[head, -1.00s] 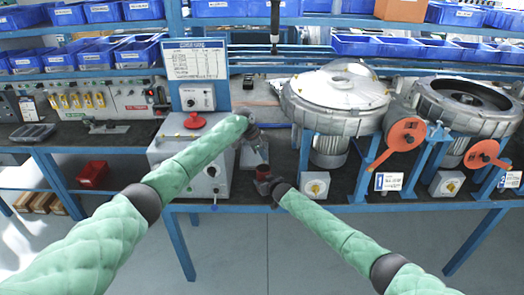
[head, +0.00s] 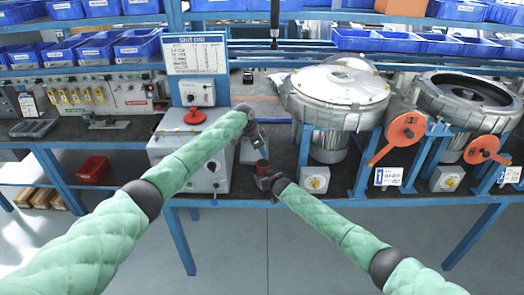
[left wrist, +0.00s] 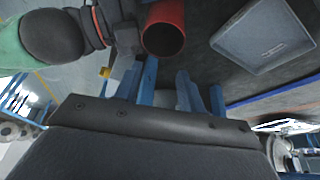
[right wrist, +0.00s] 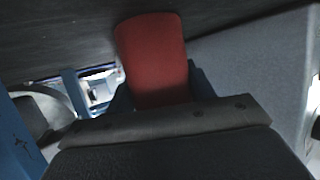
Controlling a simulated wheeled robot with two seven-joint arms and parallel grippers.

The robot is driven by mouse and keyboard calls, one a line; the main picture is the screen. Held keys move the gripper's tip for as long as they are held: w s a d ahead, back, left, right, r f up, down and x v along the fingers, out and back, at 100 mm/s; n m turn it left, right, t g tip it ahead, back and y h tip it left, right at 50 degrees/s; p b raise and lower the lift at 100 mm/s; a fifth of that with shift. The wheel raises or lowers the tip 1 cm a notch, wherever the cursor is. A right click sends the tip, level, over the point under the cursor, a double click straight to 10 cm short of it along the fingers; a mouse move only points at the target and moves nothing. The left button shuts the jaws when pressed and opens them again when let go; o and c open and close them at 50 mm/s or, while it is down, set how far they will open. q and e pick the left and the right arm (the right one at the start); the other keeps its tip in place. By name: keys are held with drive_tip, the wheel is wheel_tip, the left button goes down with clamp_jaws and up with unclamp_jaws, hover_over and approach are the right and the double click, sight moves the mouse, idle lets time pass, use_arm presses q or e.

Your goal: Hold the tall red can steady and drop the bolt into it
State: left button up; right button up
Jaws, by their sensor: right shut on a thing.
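The tall red can (head: 262,165) stands at the front of the dark bench top, and its open mouth faces the left wrist camera (left wrist: 164,38). It looks upright. My right gripper (head: 266,178) is shut on the can from the front right; the can fills the jaws in the right wrist view (right wrist: 155,60). My left gripper (head: 258,143) is above and just behind the can. Its blue fingers (left wrist: 172,92) stand apart with a gap between them, beside the can's mouth. I cannot make out the bolt in any view; the can's inside is dark.
A grey tray (left wrist: 262,38) lies beside the can and looks empty. A grey control box (head: 205,178) with a red button stands to the left. A round metal blower housing (head: 335,97) stands to the right. The bench's front edge is close to the can.

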use_arm(q)
drive_tip(key=v, duration=1.1)
drive_tip(key=shift+a+r, duration=0.2)
drive_tip(key=shift+r, duration=0.05)
use_arm(e)
drive_tip(key=o, duration=1.1)
